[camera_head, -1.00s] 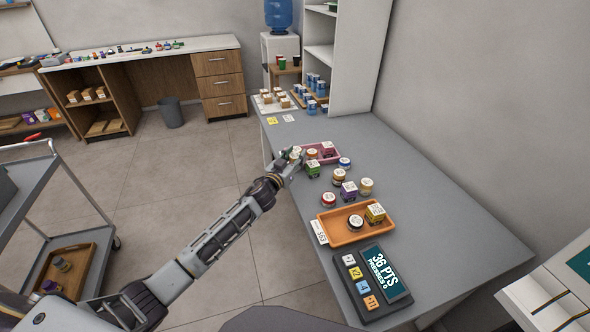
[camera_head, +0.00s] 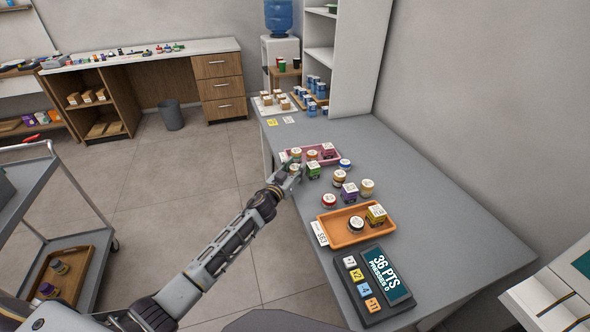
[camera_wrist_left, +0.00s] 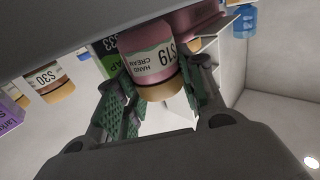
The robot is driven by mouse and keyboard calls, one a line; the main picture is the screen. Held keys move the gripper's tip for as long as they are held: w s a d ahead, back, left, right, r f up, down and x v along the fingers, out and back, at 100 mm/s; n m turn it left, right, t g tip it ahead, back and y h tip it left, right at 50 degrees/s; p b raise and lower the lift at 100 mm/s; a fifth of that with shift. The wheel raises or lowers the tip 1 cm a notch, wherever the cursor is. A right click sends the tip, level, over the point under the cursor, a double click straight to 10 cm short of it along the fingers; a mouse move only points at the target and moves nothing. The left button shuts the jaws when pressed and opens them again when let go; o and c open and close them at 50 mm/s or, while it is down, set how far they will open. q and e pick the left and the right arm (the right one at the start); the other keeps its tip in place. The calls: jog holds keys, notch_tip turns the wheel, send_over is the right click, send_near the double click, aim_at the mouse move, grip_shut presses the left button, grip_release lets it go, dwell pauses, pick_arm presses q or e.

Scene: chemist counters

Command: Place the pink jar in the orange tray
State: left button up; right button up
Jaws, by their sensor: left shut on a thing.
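My left gripper (camera_head: 292,172) is at the left edge of the grey counter, in front of the pink tray. In the left wrist view, its green-padded fingers (camera_wrist_left: 163,103) are shut on a pink jar (camera_wrist_left: 148,42) with a "HAND CREAM S19" label and a gold-brown end. The fingers hide part of the jar, and in the head view it is small and mostly covered. The orange tray (camera_head: 327,231) lies nearer on the counter and holds a dark jar (camera_head: 356,224) and a yellow-brown box (camera_head: 376,214). My right gripper is not in view.
The pink tray (camera_head: 337,160) holds several items. A green box (camera_head: 313,170), a purple box (camera_head: 349,191), a red jar (camera_head: 329,201) and other jars stand between the trays. A points display (camera_head: 386,275) sits in front of the orange tray. The counter's right side is clear.

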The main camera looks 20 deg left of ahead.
pick_arm(q)
jog(key=shift+f, duration=0.1)
dwell(0.4)
jog(key=o, duration=1)
jog(key=shift+f, duration=0.1)
jog(key=shift+o, duration=0.2)
